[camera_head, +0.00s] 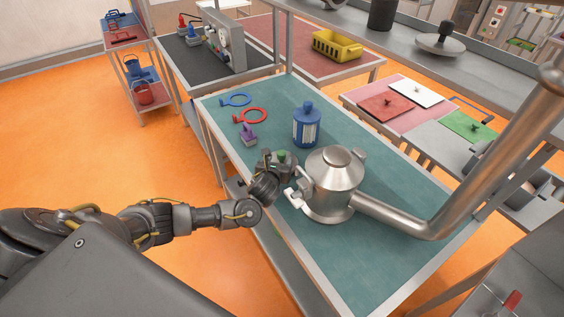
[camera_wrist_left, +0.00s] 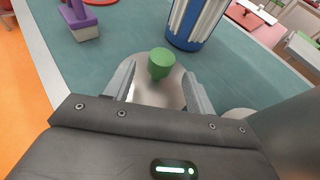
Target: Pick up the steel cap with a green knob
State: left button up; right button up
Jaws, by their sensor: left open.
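The steel cap (camera_wrist_left: 150,92) is a round metal disc with a green knob (camera_wrist_left: 160,63), on the teal table top. In the head view the green knob (camera_head: 281,155) shows just left of a large steel vessel (camera_head: 334,172), and my gripper partly covers the cap. My left gripper (camera_head: 280,167) is at the cap. In the left wrist view its two fingers (camera_wrist_left: 159,92) are apart, one on each side of the cap, with the knob just beyond the fingertips. I cannot tell whether they touch the cap. My right gripper is not in view.
A blue and white canister (camera_head: 306,127) stands behind the cap. A thick steel pipe (camera_head: 450,205) runs right from the vessel.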

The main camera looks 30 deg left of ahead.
aim_at(280, 158)
pick_arm(q)
jog(key=shift+p+x, duration=0.4)
jog(key=shift+x, duration=1.8)
jog(key=shift+r, duration=0.1)
grip_shut()
